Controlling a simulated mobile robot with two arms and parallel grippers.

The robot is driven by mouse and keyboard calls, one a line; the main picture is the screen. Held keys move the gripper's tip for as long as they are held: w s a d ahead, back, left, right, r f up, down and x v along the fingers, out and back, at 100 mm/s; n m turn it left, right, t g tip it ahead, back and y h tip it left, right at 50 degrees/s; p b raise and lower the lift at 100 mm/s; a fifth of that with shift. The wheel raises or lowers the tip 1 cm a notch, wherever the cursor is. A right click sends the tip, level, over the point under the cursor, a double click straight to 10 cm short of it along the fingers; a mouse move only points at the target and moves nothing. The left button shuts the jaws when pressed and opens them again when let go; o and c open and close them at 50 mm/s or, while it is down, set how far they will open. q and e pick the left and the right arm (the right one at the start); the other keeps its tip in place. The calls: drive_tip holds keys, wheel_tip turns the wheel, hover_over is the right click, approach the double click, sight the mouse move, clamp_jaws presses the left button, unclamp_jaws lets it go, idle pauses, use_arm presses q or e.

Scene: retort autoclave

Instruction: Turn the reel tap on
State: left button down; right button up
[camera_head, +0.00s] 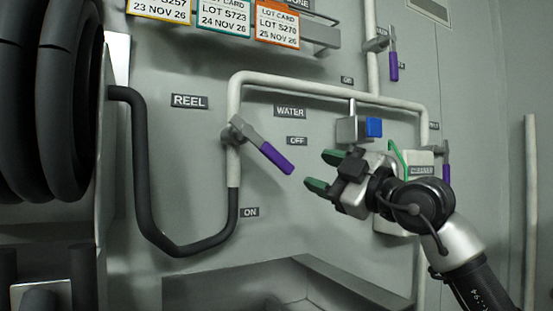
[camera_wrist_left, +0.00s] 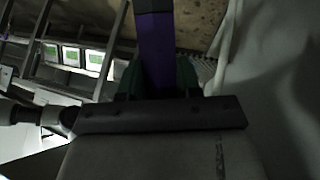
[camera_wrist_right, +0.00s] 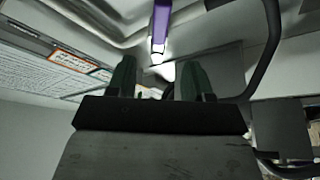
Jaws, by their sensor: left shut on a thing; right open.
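The reel tap is a grey lever with a purple grip (camera_head: 275,158) on the pale pipe below the REEL label (camera_head: 189,101). The lever slants down to the right, its grip below the OFF label (camera_head: 297,141) and above the ON label (camera_head: 250,212). My right gripper (camera_head: 324,171) is open and empty, just right of the grip and apart from it. In the right wrist view a purple grip (camera_wrist_right: 161,22) shows beyond the open fingers (camera_wrist_right: 158,80). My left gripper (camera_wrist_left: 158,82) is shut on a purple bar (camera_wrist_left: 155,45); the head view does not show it.
Other purple levers are at the upper right (camera_head: 394,66) and right (camera_head: 446,176). A metal basin edge (camera_head: 340,280) lies below.

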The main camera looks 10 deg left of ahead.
sight(279, 159)
drive_tip(key=x, duration=1.2)
drive_tip(key=shift+f, duration=0.1)
clamp_jaws()
